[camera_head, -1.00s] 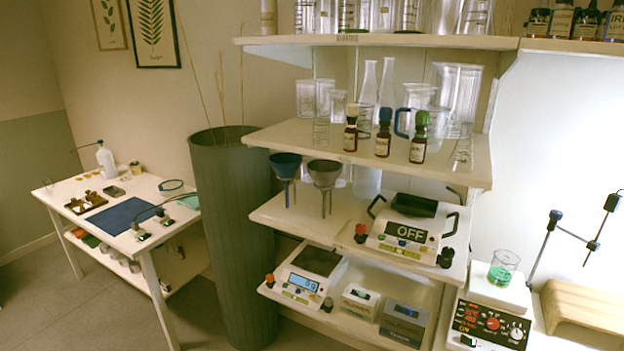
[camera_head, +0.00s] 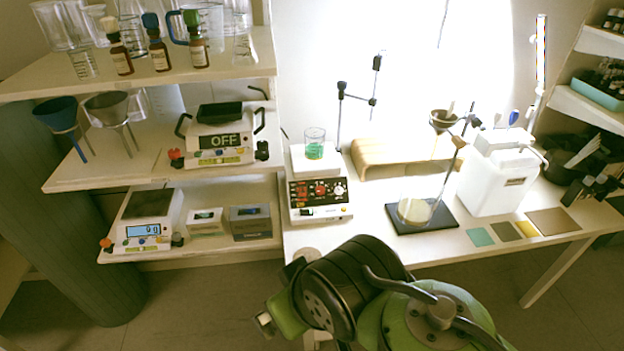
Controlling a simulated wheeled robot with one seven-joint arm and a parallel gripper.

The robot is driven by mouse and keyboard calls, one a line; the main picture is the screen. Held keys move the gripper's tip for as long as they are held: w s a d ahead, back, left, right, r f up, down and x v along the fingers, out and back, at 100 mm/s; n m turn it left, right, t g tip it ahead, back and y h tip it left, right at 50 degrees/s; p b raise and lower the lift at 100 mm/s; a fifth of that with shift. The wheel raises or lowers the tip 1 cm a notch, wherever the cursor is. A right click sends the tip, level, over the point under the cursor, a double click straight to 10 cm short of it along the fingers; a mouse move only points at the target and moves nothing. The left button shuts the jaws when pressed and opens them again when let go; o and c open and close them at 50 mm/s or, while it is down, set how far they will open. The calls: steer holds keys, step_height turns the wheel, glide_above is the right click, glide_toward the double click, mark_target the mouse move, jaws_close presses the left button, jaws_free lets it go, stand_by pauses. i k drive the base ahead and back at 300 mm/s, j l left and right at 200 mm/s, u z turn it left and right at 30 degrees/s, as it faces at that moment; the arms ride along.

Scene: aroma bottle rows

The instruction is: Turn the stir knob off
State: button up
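The stirrer (camera_head: 318,212) stands on the bench right beside the shelf unit, with a dark front panel facing me. The panel has a red knob (camera_head: 320,188) and a black-and-white knob (camera_head: 340,188); the labels are too small to read, so I cannot tell which is the stir knob. A beaker with green liquid (camera_head: 315,150) stands on its white top plate. My arm is at the bottom middle, in front of and below the stirrer, apart from it. Its far end, my gripper (camera_head: 265,322), shows only in part, and its fingers cannot be made out.
A wooden stand (camera_head: 410,150) and a clamp stand are behind and right of the stirrer. A flask on a dark base (camera_head: 422,218) and a white jug (camera_head: 495,180) stand further right. The shelf on the left holds a scale reading OFF (camera_head: 220,145) and another lit scale (camera_head: 150,220).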

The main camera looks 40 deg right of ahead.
mark_target(338, 190)
steer(key=z, duration=1.25)
steer(key=i+u, duration=0.15)
steer(key=u, duration=0.25)
steer(key=i+u, duration=0.15)
steer(key=u, duration=0.3)
steer(key=i+l+u, duration=0.1)
steer(key=u, duration=0.3)
steer(key=i, duration=0.05)
